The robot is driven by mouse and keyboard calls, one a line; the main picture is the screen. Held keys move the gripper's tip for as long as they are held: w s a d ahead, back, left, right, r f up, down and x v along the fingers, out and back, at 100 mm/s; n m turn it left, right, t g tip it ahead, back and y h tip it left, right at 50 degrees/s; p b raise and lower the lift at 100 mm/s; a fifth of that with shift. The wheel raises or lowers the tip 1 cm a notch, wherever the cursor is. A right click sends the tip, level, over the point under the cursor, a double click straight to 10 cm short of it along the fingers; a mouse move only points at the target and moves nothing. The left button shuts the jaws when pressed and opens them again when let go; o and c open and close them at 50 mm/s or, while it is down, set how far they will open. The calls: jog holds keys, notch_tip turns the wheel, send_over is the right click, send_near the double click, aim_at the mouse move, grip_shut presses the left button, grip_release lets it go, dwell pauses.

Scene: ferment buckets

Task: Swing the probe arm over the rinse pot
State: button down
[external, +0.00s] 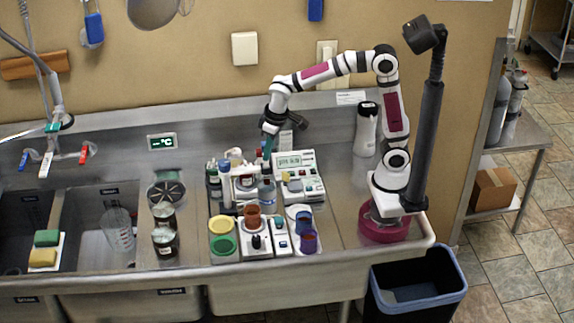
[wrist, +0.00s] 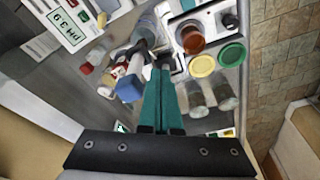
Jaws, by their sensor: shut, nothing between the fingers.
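My gripper (external: 266,157) is shut, with its teal fingers pointing down over the equipment at the sink's right side. In the wrist view the fingers (wrist: 157,70) are together and hold nothing. The probe arm appears to be on the white post with a blue cap (external: 224,166), just left of my gripper; the blue cap shows left of the fingers in the wrist view (wrist: 129,89). A clear vessel (external: 266,194) stands below the gripper. I cannot tell for sure which vessel is the rinse pot. The fingers hide part of the probe arm; contact is unclear.
A pH meter (external: 294,163) stands right of the gripper. A brown-orange pot (external: 253,214), yellow lid (external: 221,225), green lid (external: 223,245), blue cup (external: 304,220) and purple cup (external: 309,241) crowd the front.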

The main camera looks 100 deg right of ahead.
notch_tip(320, 180, up, 6)
jog(key=shift+w+a, duration=0.15)
jog(key=shift+a, duration=0.3)
dwell(1.8)
